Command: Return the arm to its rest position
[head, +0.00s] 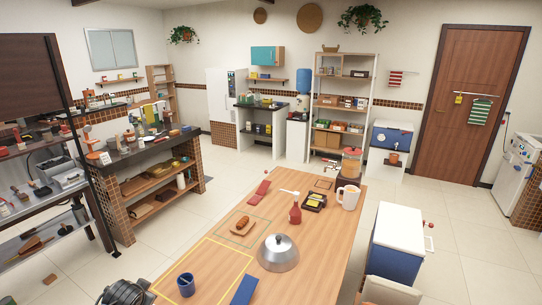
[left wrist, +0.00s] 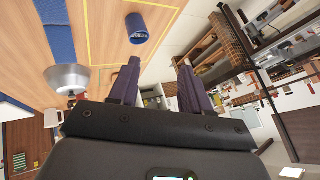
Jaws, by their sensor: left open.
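My left gripper (left wrist: 158,66) shows in the left wrist view with its two dark fingers spread apart and nothing between them. In the head view a dark part of my left arm shows at the bottom left, beside the wooden table (head: 322,240). A blue cup (head: 186,284) stands inside a yellow outline on the table; it also shows in the left wrist view (left wrist: 137,29), beyond the fingers and apart from them. My right gripper is not in view.
The table holds a metal dome (head: 278,253), a blue strip (head: 244,290), a small board with food (head: 243,227), a red bottle (head: 295,209) and a white mug (head: 348,196). A brick-sided counter (head: 120,211) stands left. A blue-and-white cooler (head: 397,240) stands right.

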